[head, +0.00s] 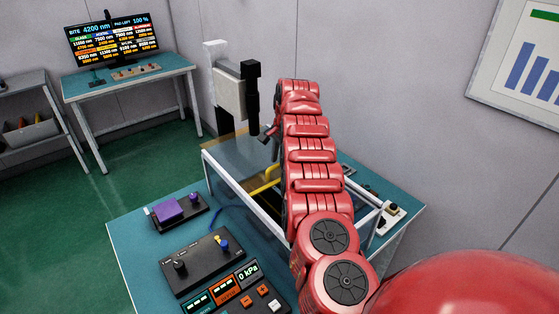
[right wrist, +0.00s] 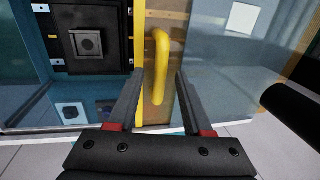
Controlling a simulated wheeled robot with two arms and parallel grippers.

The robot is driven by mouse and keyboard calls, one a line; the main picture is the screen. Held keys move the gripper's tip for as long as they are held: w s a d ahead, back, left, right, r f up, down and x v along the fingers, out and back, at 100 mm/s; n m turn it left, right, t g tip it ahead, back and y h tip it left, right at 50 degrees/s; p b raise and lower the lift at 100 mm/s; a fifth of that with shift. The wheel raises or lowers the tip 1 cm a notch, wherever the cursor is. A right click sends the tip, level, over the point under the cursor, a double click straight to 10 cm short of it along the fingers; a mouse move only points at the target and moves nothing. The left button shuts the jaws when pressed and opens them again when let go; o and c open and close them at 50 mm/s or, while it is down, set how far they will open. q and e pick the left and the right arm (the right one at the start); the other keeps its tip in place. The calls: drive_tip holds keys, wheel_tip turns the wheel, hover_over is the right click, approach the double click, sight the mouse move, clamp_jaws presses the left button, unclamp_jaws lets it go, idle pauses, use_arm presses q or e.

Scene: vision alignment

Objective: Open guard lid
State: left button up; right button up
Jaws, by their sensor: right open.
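The guard lid (head: 228,158) is a clear panel on a white-framed enclosure on the teal bench, and it looks closed. Its yellow handle (head: 266,181) is partly hidden by my red right arm in the head view. In the right wrist view the handle (right wrist: 161,62) stands upright between the two fingers of my right gripper (right wrist: 157,78). The fingers are open on either side of the handle, and I see no grip on it. In the head view my right gripper (head: 267,134) is small and partly hidden by the arm. My left gripper is not in view.
A grey and black column (head: 229,92) rises behind the enclosure. A monitor (head: 112,38) stands on another bench.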

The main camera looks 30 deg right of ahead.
drive_tip(key=s+r+p, duration=0.2)
drive_tip(key=s+r, duration=0.1)
drive_tip(key=r, duration=1.4)
drive_tip(key=shift+s, duration=0.2)
